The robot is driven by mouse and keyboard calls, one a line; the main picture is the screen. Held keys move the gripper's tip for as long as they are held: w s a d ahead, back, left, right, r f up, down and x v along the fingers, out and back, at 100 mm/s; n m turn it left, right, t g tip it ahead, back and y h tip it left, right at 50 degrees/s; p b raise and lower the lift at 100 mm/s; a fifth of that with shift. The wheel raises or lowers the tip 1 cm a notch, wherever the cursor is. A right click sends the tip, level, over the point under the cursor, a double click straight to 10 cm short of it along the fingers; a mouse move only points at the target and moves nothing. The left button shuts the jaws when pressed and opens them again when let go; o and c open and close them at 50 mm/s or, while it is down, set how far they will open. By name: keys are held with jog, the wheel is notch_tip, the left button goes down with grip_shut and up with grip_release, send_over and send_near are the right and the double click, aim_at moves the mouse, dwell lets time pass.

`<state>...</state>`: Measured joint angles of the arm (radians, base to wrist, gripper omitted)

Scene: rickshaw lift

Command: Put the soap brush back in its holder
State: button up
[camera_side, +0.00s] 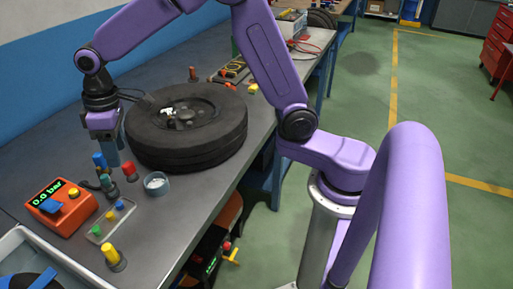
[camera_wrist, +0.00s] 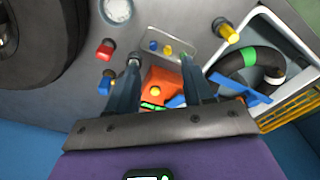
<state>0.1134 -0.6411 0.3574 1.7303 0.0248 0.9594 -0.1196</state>
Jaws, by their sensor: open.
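No soap brush with visible bristles can be made out. A round grey-blue cup (camera_side: 157,183) with pale contents stands in front of the tyre; it also shows at the top of the wrist view (camera_wrist: 117,10). I cannot tell whether it is the holder. Upright coloured pieces stand near it: a red one (camera_side: 129,170), a blue one (camera_side: 99,160) and a yellow one (camera_side: 111,256). My gripper (camera_wrist: 160,64) points down with its fingers apart, above the bench beside the orange gauge box (camera_wrist: 162,82). Nothing is visibly held between the fingers.
A large black tyre (camera_side: 187,140) lies flat on the bench (camera_side: 200,215) behind the cup. A small clear tray (camera_side: 110,222) with coloured caps lies near the gauge box. A white bin (camera_side: 62,261) stands at the front left. The bench right of the cup is clear.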

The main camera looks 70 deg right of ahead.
jog(key=s+d+n, duration=0.1)
jog(key=s+d, duration=0.3)
jog(key=s, duration=0.6)
jog(key=s+d+n, duration=0.2)
jog(key=s+d, duration=0.3)
jog(key=s, duration=0.5)
jog(key=s+d+n, duration=0.2)
jog(key=s+d, duration=0.2)
jog(key=s, duration=0.6)
jog(key=shift+s+d+f+g, duration=0.15)
jog(key=shift+s+f+g, duration=0.15)
jog(key=shift+s, duration=0.05)
